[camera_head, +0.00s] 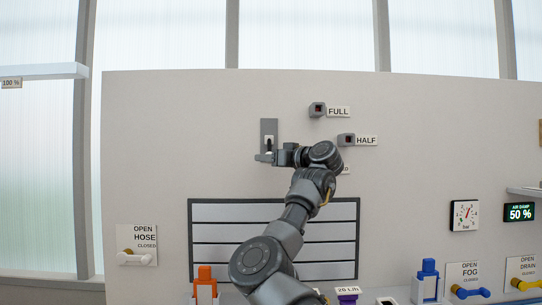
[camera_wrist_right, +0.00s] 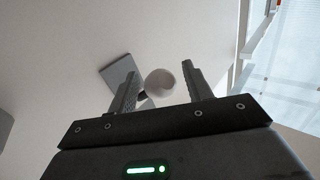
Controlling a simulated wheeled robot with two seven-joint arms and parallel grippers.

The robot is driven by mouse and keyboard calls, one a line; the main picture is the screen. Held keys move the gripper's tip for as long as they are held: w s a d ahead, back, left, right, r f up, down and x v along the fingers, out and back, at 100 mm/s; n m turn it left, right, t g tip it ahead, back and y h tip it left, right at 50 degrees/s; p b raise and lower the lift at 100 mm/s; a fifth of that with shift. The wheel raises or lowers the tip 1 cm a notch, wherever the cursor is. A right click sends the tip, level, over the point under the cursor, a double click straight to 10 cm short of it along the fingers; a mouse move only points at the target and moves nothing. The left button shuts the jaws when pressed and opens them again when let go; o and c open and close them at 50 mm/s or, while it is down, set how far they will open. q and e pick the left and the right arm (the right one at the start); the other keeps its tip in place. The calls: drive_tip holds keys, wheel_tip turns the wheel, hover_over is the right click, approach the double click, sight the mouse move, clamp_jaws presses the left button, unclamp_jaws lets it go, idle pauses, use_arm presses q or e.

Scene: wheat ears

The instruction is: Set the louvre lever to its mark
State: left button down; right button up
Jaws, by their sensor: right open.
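The louvre lever's grey plate (camera_head: 269,127) is on the pale wall panel, with a short dark lever stem (camera_head: 269,144) on it. My right gripper (camera_head: 266,157) is at the plate's lower end. In the right wrist view its two fingers (camera_wrist_right: 158,70) are apart, with a pale round knob (camera_wrist_right: 161,84) between them; I cannot tell if they touch it. The plate also shows behind the knob (camera_wrist_right: 119,70). The marks FULL (camera_head: 338,112) and HALF (camera_head: 366,141) are to the right of the lever. A third label (camera_head: 346,170) is mostly hidden by my arm. My left gripper is not in view.
Closed-looking grey louvre slats (camera_head: 225,233) sit below, partly behind my right arm. A hose valve (camera_head: 135,258) is at lower left.

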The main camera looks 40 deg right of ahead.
drive_tip(key=shift+c, duration=0.2)
clamp_jaws()
drive_tip(key=shift+d, duration=0.1)
